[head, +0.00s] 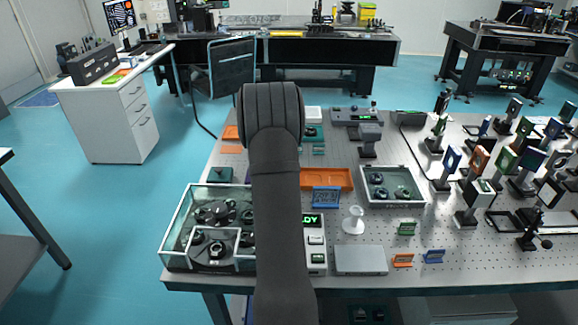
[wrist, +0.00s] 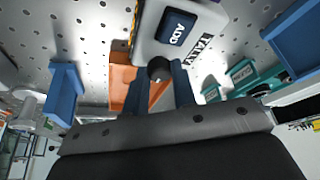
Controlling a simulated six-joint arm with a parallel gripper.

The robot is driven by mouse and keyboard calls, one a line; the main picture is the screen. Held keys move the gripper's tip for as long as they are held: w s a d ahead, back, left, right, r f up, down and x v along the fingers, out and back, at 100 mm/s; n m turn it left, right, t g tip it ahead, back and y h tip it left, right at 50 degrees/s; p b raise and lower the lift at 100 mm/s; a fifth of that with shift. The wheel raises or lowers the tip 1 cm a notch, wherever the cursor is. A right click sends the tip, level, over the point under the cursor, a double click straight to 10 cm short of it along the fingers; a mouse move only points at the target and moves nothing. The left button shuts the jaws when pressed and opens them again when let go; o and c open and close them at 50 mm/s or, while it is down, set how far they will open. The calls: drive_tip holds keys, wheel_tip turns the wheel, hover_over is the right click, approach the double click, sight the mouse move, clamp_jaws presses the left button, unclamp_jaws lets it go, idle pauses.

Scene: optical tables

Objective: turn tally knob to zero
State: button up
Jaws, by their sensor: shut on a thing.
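The tally unit (wrist: 195,20) is a light grey box at the top of the wrist view, with a dark blue ADD panel (wrist: 176,26) and a TALLY label (wrist: 193,50). Its knob (wrist: 160,68) is small, dark and round, at the unit's near edge. My gripper (wrist: 161,82) has its two dark blue fingers on either side of the knob and is shut on it. No readable number or pointer shows on the unit. In the head view my arm covers the gripper, and I cannot make out the knob there.
In the wrist view, an orange piece (wrist: 121,82) lies close to the left finger, a blue stand (wrist: 66,92) farther left, and teal holders (wrist: 243,73) to the right. In the head view, a clear-walled case (head: 178,235) and an orange tray (head: 339,178) flank my arm.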

idle(0.3)
drive_tip(key=o, duration=0.7)
drive_tip(key=shift+r, duration=0.1)
drive_tip(key=v, duration=1.7)
drive_tip(key=shift+r, duration=0.2)
drive_tip(key=shift+w+f, duration=0.1)
drive_tip(key=x, duration=1.7)
drive_tip(key=shift+f, duration=0.2)
